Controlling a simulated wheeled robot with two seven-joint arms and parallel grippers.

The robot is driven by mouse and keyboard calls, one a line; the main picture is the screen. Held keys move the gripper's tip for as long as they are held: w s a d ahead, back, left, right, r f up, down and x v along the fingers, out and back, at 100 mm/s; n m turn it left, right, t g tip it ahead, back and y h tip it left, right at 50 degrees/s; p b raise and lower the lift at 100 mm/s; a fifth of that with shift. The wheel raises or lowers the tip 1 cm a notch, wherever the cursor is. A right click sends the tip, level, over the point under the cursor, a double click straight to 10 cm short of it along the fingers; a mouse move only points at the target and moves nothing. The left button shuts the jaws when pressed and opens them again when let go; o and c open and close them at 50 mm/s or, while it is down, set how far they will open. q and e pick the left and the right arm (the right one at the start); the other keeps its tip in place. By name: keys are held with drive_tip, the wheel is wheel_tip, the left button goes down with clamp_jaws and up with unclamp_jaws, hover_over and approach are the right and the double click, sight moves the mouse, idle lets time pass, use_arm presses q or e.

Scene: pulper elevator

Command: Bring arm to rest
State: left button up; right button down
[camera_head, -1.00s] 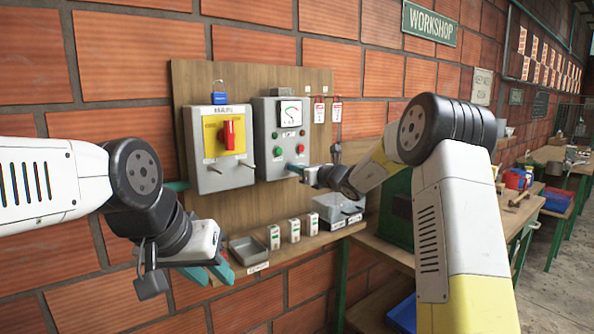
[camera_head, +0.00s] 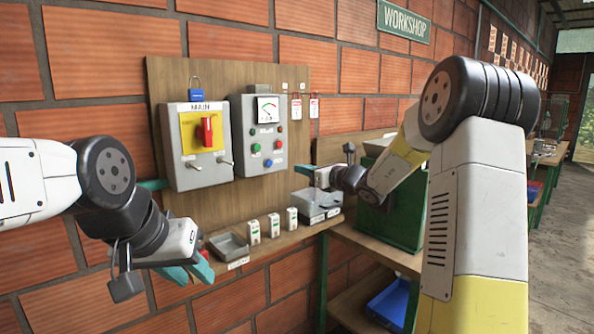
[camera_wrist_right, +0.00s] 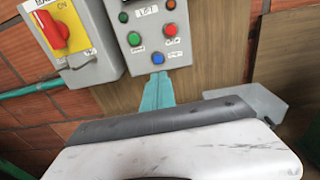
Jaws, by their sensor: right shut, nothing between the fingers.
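My right gripper (camera_head: 304,169) is shut and empty. It is held out in front of the board, to the right of the grey control box (camera_head: 257,137) and below its level. In the right wrist view its teal fingertips (camera_wrist_right: 158,92) show together just below the box's blue button. My left gripper (camera_head: 190,274) hangs at the lower left with its teal fingers pointing down and right. A gap shows between those fingers, and nothing is seen in it.
A grey box with a red switch (camera_head: 207,131) on a yellow plate is on the wooden board (camera_head: 230,200). Below are a shelf with a tray (camera_head: 229,245), small white boxes and a grey bin (camera_head: 318,203). A green case (camera_head: 395,215) stands on the bench at right.

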idle(0.4)
drive_tip(key=s+a+n+g, duration=0.35)
drive_tip(key=s+n, duration=0.45)
drive_tip(key=s, duration=0.4)
drive_tip(key=s+a+n+g, duration=0.2)
drive_tip(key=s+n+g, duration=0.2)
drive_tip(key=s+n, duration=0.6)
drive_tip(key=s+d+f+n+h, duration=0.2)
drive_tip(key=s+d+n+h, duration=0.2)
drive_tip(key=s, duration=0.5)
drive_tip(key=s+d+f+n+h, duration=0.3)
drive_tip(key=s+d+n, duration=0.3)
drive_tip(key=s+d, duration=0.2)
drive_tip(key=shift+s+d+f+n+h, duration=0.15)
drive_tip(key=shift+s+f+n+h, duration=0.25)
drive_tip(key=shift+s+h, duration=0.45)
